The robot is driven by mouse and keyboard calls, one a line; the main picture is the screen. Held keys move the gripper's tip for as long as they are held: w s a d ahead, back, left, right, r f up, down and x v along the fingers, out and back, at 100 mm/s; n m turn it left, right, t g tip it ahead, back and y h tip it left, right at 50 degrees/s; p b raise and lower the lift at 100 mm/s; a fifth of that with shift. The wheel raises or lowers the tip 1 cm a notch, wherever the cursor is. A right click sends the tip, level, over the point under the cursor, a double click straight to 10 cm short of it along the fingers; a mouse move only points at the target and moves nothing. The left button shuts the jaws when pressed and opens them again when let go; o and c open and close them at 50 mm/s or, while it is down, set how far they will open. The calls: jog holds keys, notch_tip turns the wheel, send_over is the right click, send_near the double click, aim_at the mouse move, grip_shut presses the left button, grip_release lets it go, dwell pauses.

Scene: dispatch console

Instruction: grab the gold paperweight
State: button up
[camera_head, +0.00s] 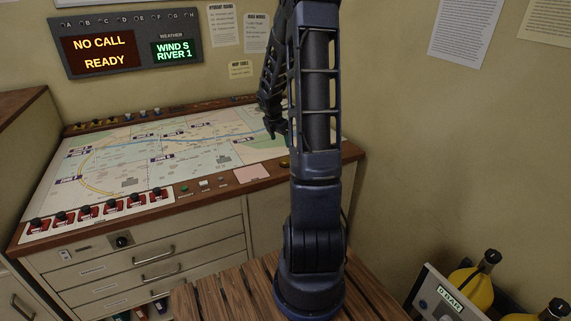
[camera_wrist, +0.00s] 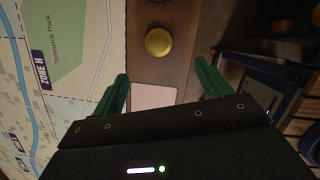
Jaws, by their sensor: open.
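The gold paperweight (camera_wrist: 159,41) is a round, domed yellow disc on the brown wooden rim of the map console in the wrist view. In the head view the gold paperweight (camera_head: 284,164) shows only in part beside my arm, which hides the rest. My gripper (camera_wrist: 162,76) has its two green fingers spread apart with nothing between the tips. In the wrist view the paperweight lies ahead of the gap between the fingertips, not touching them. In the head view my gripper (camera_head: 273,128) hangs over the right part of the console.
A pale pink card (camera_wrist: 153,96) lies on the wooden rim near the fingers. The map (camera_head: 130,150) fills the console top, with several red switch units (camera_head: 85,215) along its front. A panel with yellow bottles (camera_head: 470,290) stands at the lower right.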

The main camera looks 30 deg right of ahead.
aim_at(285, 160)
jog(key=shift+n, duration=0.5)
jog(key=x, duration=1.2)
jog(key=shift+w+f, duration=0.25)
jog(key=shift+f, duration=0.1)
jog(key=shift+c, duration=0.3)
jog(key=c, duration=1.3)
jog(key=shift+r, duration=0.1)
